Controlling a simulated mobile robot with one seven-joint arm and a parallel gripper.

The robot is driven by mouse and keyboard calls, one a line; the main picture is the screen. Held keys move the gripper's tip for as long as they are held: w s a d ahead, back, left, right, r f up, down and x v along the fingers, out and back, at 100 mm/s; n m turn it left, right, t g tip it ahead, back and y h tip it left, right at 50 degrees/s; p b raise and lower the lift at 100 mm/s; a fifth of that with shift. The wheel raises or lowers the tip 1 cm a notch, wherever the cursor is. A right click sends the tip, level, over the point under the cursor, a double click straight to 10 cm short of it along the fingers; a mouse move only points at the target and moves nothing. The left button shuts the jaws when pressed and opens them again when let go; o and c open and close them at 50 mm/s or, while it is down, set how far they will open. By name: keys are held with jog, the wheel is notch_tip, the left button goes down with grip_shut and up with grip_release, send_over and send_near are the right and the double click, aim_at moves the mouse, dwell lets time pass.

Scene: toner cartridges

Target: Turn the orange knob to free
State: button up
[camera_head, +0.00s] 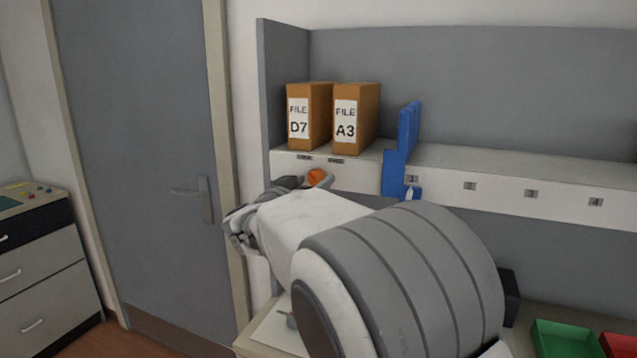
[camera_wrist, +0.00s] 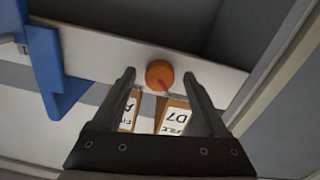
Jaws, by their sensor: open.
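The orange knob (camera_head: 317,177) is on the white front edge of the shelf, below the two brown file boxes, partly hidden by my arm in the head view. In the wrist view the round orange knob (camera_wrist: 160,75) sits ahead of my gripper (camera_wrist: 158,78), between the lines of its two dark fingers. A small reddish mark shows on the knob's lower side there. My gripper is open with nothing held. I cannot tell whether either finger touches the knob.
Brown file boxes D7 (camera_head: 308,117) and A3 (camera_head: 355,117) stand on the shelf (camera_head: 500,176). A blue divider (camera_head: 395,172) hangs over the shelf edge to the right. A grey door (camera_head: 140,150) is at left. Green (camera_head: 565,340) and red trays lie lower right.

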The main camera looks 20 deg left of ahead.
grip_shut()
dwell(0.4)
